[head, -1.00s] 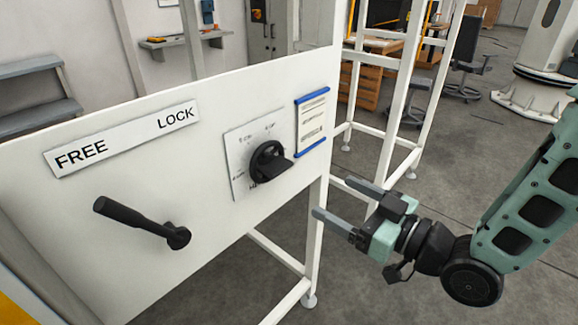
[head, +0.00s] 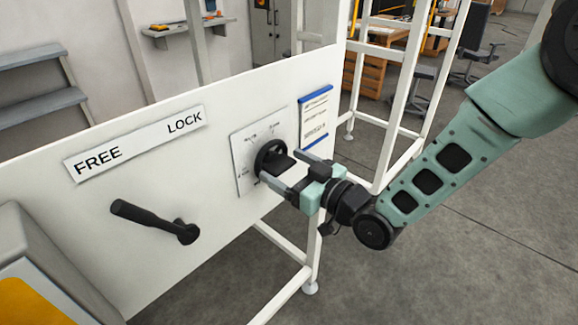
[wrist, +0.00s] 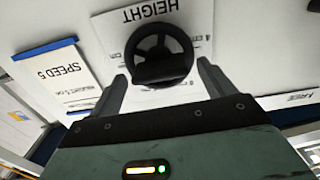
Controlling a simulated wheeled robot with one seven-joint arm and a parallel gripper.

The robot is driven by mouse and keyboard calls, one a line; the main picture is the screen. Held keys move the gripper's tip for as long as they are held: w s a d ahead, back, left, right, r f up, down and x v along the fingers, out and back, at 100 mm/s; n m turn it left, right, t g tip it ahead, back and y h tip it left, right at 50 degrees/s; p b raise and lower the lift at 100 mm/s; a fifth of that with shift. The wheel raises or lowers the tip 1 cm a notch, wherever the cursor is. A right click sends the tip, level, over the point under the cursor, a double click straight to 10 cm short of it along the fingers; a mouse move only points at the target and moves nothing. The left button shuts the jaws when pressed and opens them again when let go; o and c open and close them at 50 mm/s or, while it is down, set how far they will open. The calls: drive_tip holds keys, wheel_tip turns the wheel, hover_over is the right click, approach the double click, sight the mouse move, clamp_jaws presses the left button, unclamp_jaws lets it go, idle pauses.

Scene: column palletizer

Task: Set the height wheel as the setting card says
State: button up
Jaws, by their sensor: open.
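The black height wheel (head: 268,152) with its protruding grip bar sits on a white scale plate (head: 242,172) on the panel. In the wrist view the wheel (wrist: 160,45) is under the upside-down word HEIGHT, between and just beyond my fingertips. My gripper (head: 284,168) is open and empty, close in front of the wheel; I cannot tell whether it touches. The setting card (head: 314,115), blue-edged, is right of the wheel. In the wrist view the card (wrist: 62,72) shows "SPEED 5" and a blurred line starting with HEIGHT. The wheel's pointer and exact setting are unclear.
A black lever (head: 150,220) sticks out of the panel at left, below a FREE/LOCK label (head: 135,143). White frame posts (head: 318,235) stand below and behind the panel. A grey and yellow box (head: 35,260) is at lower left. The floor at right is open.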

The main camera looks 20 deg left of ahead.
drive_tip(key=c, duration=1)
drive_tip(key=shift+f+n+b, duration=0.15)
drive_tip(key=shift+n+b, duration=0.15)
drive_tip(key=shift+b, duration=0.35)
drive_tip(key=n+b, duration=0.4)
drive_tip(key=b, duration=0.3)
drive_tip(key=n+b, duration=0.5)
drive_tip(key=b, duration=0.3)
drive_tip(key=shift+s+f, duration=0.2)
drive_tip(key=shift+r+n+b, duration=0.15)
drive_tip(key=shift+n+b, duration=0.35)
drive_tip(key=shift+b, duration=0.5)
